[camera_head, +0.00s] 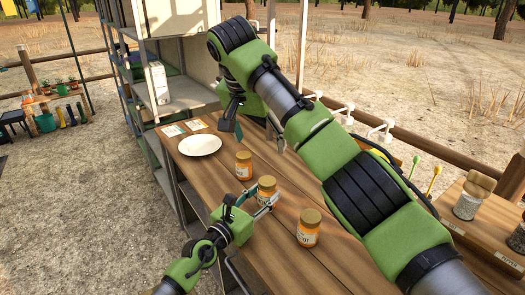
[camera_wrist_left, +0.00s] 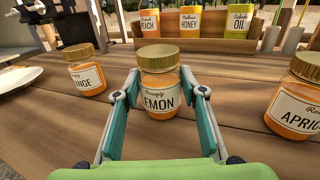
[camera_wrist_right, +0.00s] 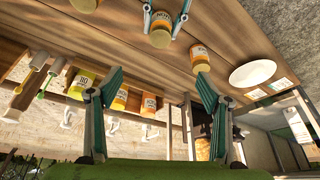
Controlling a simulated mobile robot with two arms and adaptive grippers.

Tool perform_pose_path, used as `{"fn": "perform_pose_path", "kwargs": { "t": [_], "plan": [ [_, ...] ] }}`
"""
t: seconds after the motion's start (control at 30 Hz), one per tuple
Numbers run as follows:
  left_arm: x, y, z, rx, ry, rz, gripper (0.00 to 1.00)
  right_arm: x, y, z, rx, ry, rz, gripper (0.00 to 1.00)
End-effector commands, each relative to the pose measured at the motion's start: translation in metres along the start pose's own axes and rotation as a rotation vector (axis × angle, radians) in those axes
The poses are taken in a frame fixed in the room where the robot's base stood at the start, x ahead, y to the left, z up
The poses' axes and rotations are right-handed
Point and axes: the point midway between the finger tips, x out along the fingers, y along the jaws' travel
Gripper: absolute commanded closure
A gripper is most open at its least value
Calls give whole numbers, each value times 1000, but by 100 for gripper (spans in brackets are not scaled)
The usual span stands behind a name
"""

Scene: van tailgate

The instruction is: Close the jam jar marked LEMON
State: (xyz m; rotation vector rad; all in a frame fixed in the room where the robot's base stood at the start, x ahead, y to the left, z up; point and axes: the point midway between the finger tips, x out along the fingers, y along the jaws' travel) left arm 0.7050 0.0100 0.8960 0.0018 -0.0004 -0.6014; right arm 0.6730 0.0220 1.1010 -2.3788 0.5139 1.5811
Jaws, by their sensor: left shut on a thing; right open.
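The LEMON jar (camera_wrist_left: 158,98) is an orange glass jar standing upright on the wooden counter, shown mid-picture in the left wrist view. A gold lid (camera_wrist_left: 157,56) sits on its top; I cannot tell how tight it is. My left gripper (camera_head: 262,197) is shut around the jar body, one finger on each side. The jar also shows in the head view (camera_head: 267,191) and at the top of the right wrist view (camera_wrist_right: 160,35).
A similar jar ending in "ANGE" (camera_wrist_left: 86,78) stands left of the LEMON jar, and an APRICOT jar (camera_wrist_left: 298,108) stands right. A white plate (camera_head: 200,145) and labelled cards (camera_head: 173,130) lie farther back. A rack with PEACH, HONEY and OIL containers (camera_wrist_left: 196,26) stands behind.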

Motion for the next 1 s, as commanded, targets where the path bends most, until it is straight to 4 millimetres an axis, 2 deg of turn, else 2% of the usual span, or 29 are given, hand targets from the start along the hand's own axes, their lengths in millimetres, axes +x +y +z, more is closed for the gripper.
{"fn": "perform_pose_path", "kwargs": {
  "t": [0.13, 0.43, 0.47, 0.5, 0.87, 1.0],
  "plan": [
    [0, 0, 0, 1, 1, 0, 100, -11, 0, 0, 0, -1, 1, 29],
    [0, 0, 0, 1, 1, 0, 100, -13, 0, 0, 0, -1, 1, 29],
    [0, 0, 0, 0, 0, 0, 54, -13, 0, 0, 0, -1, 1, 29],
    [0, 0, 0, 0, 0, 0, 44, -13, 0, 0, 0, -1, 1, 29],
    [-1, 0, 0, 0, 0, 0, 42, -12, 0, 0, 0, -1, 1, 29],
    [-11, 0, -1, -2, 0, 0, 42, -12, 0, 0, 0, -1, 1, 29]
  ]
}}
